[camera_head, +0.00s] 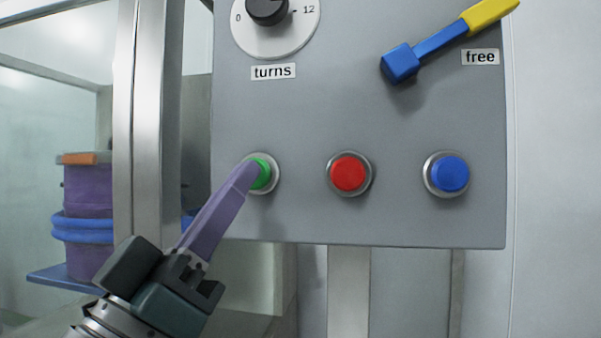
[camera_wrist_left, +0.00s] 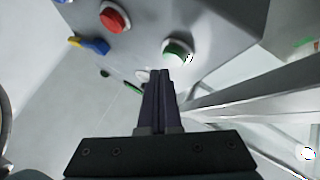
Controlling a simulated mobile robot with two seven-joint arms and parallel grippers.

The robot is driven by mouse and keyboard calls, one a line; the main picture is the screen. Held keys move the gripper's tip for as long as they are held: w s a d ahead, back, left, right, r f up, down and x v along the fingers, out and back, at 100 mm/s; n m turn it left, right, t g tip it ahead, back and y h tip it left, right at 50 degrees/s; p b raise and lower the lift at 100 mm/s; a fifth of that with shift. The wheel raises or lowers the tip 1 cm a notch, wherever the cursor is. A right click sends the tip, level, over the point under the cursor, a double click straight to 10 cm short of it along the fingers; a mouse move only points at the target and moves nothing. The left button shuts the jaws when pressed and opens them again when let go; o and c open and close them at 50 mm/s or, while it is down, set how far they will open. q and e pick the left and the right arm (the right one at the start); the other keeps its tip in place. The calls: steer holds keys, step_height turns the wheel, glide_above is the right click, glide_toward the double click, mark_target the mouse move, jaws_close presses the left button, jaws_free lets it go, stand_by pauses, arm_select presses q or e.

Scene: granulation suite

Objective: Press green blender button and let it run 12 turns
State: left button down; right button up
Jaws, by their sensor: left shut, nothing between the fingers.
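The grey control panel (camera_head: 310,125) carries a green button (camera_head: 265,174) at its lower left. My left gripper (camera_head: 250,172) is shut and empty, its purple fingertips in front of the green button and covering its left part. In the left wrist view the green button (camera_wrist_left: 177,50) shows just beyond the shut fingertips (camera_wrist_left: 160,74). I cannot tell for certain whether the tips touch it. The turns dial (camera_head: 268,10) is at the panel's top left, marked 0 and 12, its top cut off. My right gripper is not in view.
A red button (camera_head: 348,173) and a blue button (camera_head: 449,173) sit to the right of the green one. A blue lever (camera_head: 440,42) with a yellow end is above, by a "free" label. A purple drum (camera_head: 88,200) stands behind a steel post (camera_head: 148,120) at left.

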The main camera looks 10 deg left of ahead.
arm_select(q)
steer(key=shift+w, duration=0.1)
steer(key=shift+w, duration=0.35)
